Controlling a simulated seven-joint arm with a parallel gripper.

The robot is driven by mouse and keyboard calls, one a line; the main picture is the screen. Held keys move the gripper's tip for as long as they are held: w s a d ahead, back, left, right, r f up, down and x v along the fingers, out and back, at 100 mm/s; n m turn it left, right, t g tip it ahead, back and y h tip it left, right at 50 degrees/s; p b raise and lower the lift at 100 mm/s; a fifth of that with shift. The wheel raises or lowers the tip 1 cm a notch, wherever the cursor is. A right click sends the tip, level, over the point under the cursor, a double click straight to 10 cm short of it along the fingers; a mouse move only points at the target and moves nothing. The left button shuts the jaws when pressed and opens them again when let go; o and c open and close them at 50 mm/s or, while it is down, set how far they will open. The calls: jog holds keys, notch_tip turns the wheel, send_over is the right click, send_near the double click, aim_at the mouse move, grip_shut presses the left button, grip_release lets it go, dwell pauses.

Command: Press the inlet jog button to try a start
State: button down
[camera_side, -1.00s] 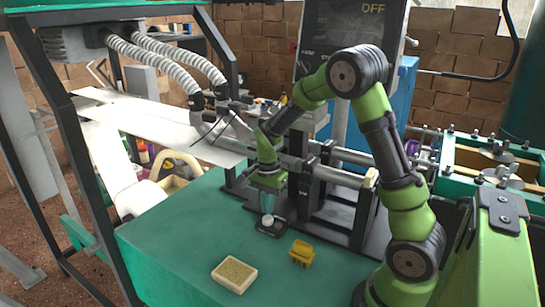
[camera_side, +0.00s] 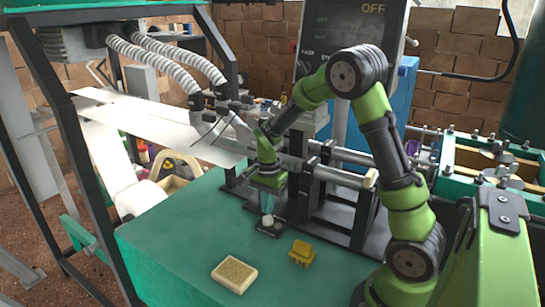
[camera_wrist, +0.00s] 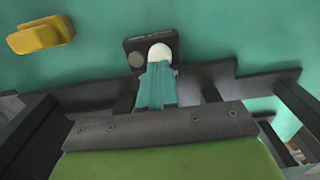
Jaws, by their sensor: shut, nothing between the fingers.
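The jog button is a round white cap (camera_side: 267,221) on a small black box (camera_side: 270,231) on the green bench. In the wrist view the white cap (camera_wrist: 160,53) shows at the tips of my gripper (camera_wrist: 157,68), and the black box (camera_wrist: 134,46) has a second, grey round spot beside it. My gripper (camera_side: 267,212) points down with its teal fingers shut and empty, directly over the white cap. The tips look to be at or touching the cap; the wrist view cannot settle whether it is pressed. The fingers hide part of the cap.
A yellow block (camera_side: 301,252) and a tan sponge-like pad in a pale tray (camera_side: 234,274) lie on the bench (camera_side: 180,250) in front. Black frame parts and metal rods (camera_side: 340,175) stand close behind my gripper. A panel (camera_side: 350,35) at the back reads OFF.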

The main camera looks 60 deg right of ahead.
jog(key=shift+f, duration=1.15)
dwell(0.4)
jog(key=shift+r, duration=1.15)
jog(key=shift+r, duration=1.5)
